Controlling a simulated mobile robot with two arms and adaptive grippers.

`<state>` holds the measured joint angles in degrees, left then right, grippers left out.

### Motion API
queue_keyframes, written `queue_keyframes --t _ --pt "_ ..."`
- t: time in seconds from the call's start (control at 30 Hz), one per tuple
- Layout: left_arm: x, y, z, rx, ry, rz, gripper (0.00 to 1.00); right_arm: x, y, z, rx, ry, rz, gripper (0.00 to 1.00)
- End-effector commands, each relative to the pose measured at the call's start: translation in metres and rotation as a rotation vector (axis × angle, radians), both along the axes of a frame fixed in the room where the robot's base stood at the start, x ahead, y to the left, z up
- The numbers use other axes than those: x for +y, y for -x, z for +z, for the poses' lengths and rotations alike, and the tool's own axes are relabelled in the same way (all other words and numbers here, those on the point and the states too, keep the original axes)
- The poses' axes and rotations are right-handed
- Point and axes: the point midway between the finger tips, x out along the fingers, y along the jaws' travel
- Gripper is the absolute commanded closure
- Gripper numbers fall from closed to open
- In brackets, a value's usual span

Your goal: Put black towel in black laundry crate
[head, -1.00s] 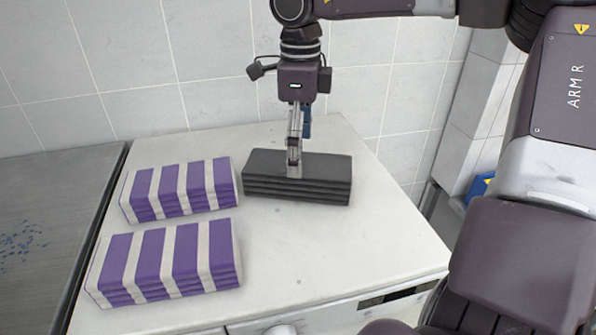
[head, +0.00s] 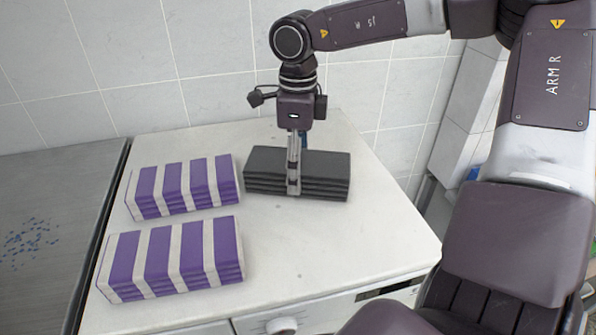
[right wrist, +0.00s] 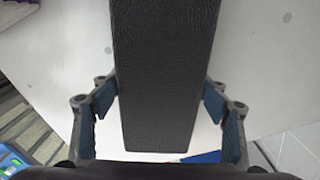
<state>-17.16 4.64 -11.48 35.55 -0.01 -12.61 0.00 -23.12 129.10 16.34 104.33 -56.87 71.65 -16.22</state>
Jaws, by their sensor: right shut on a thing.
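The black towel (head: 325,163) is a folded dark stack lying on the white appliance top, right of the striped towels in the head view. My right gripper (head: 294,188) points down over it, with one finger against its front face; the far finger is largely hidden. In the right wrist view the black towel (right wrist: 160,70) runs between the two blue-padded fingers, and my right gripper is shut on it. The towel still appears to rest on the top. My left gripper and the black laundry crate are not in view.
Two folded purple-and-white striped towels (head: 182,187) (head: 171,258) lie to the left on the white appliance top (head: 320,245). A grey metal surface (head: 50,215) adjoins at left. A tiled wall (head: 200,60) stands close behind. The top is clear in front of the black towel.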

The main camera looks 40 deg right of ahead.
Motion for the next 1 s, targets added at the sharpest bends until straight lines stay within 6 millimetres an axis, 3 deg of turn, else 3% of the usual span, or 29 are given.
queue_keyframes --t 0.13,0.37,0.57,0.77,1.0 --pt "0.0 0.0 0.0 0.0 0.0 0.0 1.0 0.0 0.0 0.0 -0.001 0.001 0.0 0.65" --pt "0.0 0.0 -0.001 0.001 0.0 0.0 1.0 0.0 0.0 0.002 -0.001 0.002 0.0 0.66" --pt "0.0 0.001 -0.008 0.001 0.0 0.0 1.0 -0.001 -0.002 0.016 -0.005 0.003 -0.001 0.66" --pt "0.0 0.001 -0.021 0.001 0.0 0.0 1.0 -0.001 -0.002 0.052 -0.008 0.004 -0.002 0.66" --pt "0.0 0.001 -0.038 0.001 0.0 0.0 1.0 0.0 -0.001 0.119 -0.007 0.003 -0.002 0.66"
